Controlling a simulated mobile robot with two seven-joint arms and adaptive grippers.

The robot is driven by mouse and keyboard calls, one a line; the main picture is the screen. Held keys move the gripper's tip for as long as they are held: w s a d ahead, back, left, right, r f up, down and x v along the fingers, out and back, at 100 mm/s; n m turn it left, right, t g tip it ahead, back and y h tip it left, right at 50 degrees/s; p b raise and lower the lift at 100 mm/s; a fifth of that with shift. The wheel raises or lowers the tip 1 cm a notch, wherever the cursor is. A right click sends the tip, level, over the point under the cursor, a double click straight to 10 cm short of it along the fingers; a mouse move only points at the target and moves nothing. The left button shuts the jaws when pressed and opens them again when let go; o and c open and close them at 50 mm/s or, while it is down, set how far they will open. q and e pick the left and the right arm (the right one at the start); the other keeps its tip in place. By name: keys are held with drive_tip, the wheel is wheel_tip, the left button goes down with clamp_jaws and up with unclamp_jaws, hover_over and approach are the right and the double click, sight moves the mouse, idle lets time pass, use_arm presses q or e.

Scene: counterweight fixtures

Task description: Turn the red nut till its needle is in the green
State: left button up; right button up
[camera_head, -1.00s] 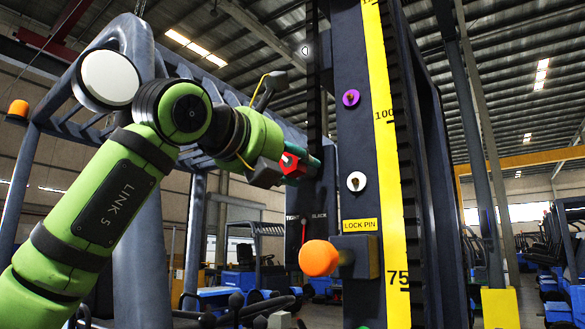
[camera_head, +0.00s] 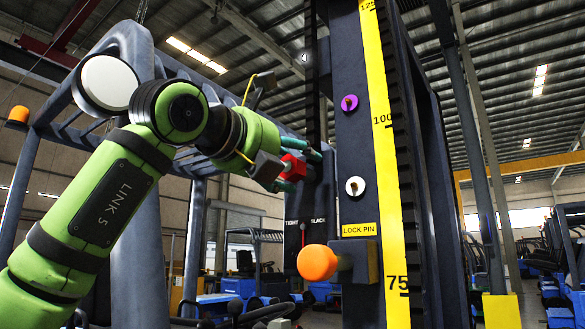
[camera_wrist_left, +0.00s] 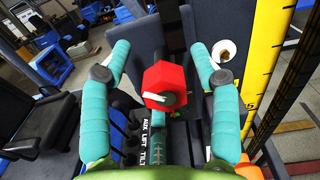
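The red nut (camera_head: 294,168) is a hexagonal block on the dark upright, and in the left wrist view (camera_wrist_left: 160,84) a pale centre shows on its face. My left gripper (camera_head: 304,165) is at the nut. In the wrist view my left gripper's teal fingers (camera_wrist_left: 159,46) are spread on either side of the nut, with a visible gap on both sides. Below the nut, a small gauge (camera_head: 303,232) marked TIGHT and SLACK has a thin red needle standing about upright. I cannot make out a green zone on it. My right gripper is not in view.
An orange knob (camera_head: 318,262) sticks out under the LOCK PIN label (camera_head: 360,229). A yellow scale (camera_head: 383,130) runs along the mast. Levers (camera_wrist_left: 133,135) show below the nut.

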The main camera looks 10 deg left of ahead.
use_arm(q)
drive_tip(key=shift+s+f, duration=0.1)
drive_tip(key=shift+f, duration=0.1)
drive_tip(key=v, duration=1.2)
idle(0.4)
